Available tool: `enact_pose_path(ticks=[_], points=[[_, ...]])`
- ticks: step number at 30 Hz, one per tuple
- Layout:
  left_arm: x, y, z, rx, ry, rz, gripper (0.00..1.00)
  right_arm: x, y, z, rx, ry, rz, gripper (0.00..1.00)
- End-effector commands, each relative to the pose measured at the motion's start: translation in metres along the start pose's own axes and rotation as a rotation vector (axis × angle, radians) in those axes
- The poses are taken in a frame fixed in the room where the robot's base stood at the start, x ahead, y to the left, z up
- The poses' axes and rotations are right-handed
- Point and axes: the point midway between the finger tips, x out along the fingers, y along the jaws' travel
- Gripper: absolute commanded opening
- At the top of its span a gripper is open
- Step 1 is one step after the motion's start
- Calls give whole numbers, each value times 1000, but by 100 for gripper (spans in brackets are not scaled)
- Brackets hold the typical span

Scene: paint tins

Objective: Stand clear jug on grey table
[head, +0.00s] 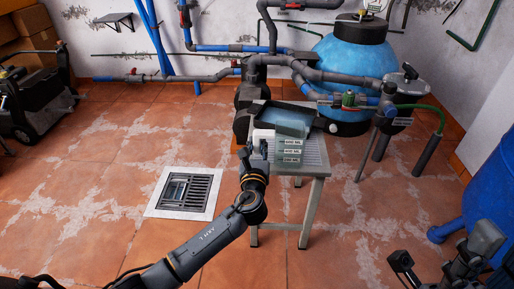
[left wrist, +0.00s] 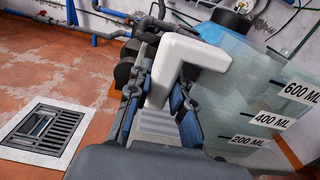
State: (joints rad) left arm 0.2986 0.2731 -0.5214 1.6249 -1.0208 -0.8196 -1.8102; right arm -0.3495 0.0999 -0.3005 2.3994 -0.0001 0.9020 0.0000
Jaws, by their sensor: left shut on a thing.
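The clear jug (head: 292,143) is see-through and greenish, with 600, 400 and 200 ML labels. It is upright at the grey table (head: 319,165) in the head view; I cannot tell whether its base touches the top. My left gripper (head: 259,150) is at its left side, shut on its white handle. In the left wrist view the handle lies between the fingers (left wrist: 158,98), and the jug (left wrist: 248,95) fills the right side. My right gripper (head: 443,254) is at the bottom right, away from the table, its fingers apart and empty.
A blue tank (head: 352,65) with grey pipes stands behind the table. A floor drain (head: 184,192) lies left of it. A blue barrel (head: 490,195) stands at the right, and a black machine (head: 30,100) at the far left. The tiled floor at left is mostly clear.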

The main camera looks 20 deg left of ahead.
Motion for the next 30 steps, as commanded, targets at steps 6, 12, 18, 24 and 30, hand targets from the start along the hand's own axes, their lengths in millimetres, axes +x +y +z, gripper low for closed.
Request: enact_pose_path(ticks=[6,12,18,24,30], points=[[0,0,0,0,-1,0,0,0,0,0,0,-1,0,42],[0,0,-2,1,0,0,44,0,0,0,0,-2,0,42],[0,0,-2,1,0,0,44,0,0,0,0,-2,0,42],[-7,0,2,1,1,-1,44,5,0,-1,0,-2,0,42],[-47,0,3,1,3,-3,44,18,1,6,-4,-51,1,42]])
